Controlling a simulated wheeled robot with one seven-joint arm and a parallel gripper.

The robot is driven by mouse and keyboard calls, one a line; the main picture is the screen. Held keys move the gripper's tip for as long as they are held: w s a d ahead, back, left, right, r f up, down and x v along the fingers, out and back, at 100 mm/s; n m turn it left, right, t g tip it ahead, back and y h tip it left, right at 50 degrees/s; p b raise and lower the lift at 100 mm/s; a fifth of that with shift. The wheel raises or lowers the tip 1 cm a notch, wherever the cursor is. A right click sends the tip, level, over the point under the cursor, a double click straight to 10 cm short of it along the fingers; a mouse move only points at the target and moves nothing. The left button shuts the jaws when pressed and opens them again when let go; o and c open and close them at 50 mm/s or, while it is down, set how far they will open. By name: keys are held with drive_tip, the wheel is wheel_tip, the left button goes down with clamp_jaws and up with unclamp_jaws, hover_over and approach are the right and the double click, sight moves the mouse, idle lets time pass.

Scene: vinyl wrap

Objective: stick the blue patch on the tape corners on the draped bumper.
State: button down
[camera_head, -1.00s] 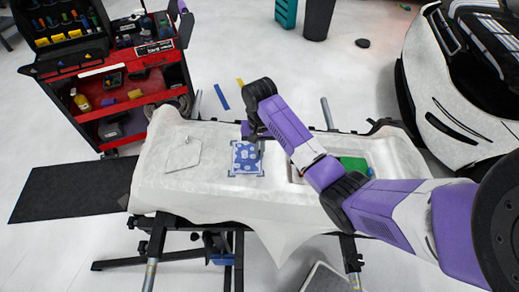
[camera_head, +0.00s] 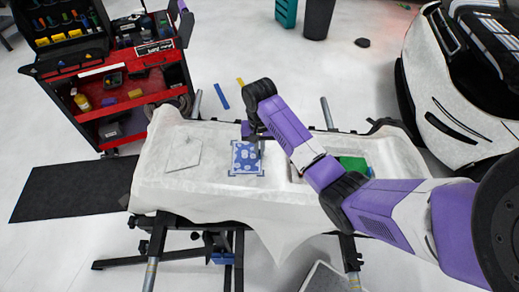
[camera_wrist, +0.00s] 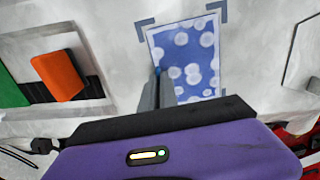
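The blue patch (camera_head: 246,155), with pale round spots, is over the white draped bumper (camera_head: 205,190), within the dark tape corners (camera_head: 232,173). In the wrist view the patch (camera_wrist: 190,55) is slightly turned against the corners (camera_wrist: 220,10), with a white strip between its far edge and them. My gripper (camera_wrist: 158,73) has its fingers close together at the patch's lower left edge, with a bit of blue between the tips. It appears shut on the patch. The fingers hide part of the near edge. I cannot tell whether the whole patch touches the cloth.
A pale square outline (camera_head: 182,155) is left of the patch. A recess with a green block (camera_head: 352,164) and an orange block (camera_wrist: 58,75) is on the other side. A red tool cart (camera_head: 125,85) stands behind left, a white car (camera_head: 450,100) at right.

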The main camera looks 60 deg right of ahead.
drive_tip(key=shift+f, duration=0.15)
drive_tip(key=c, duration=1.6)
unclamp_jaws()
drive_tip(key=shift+o, duration=0.2)
drive_tip(key=shift+r, duration=3.95)
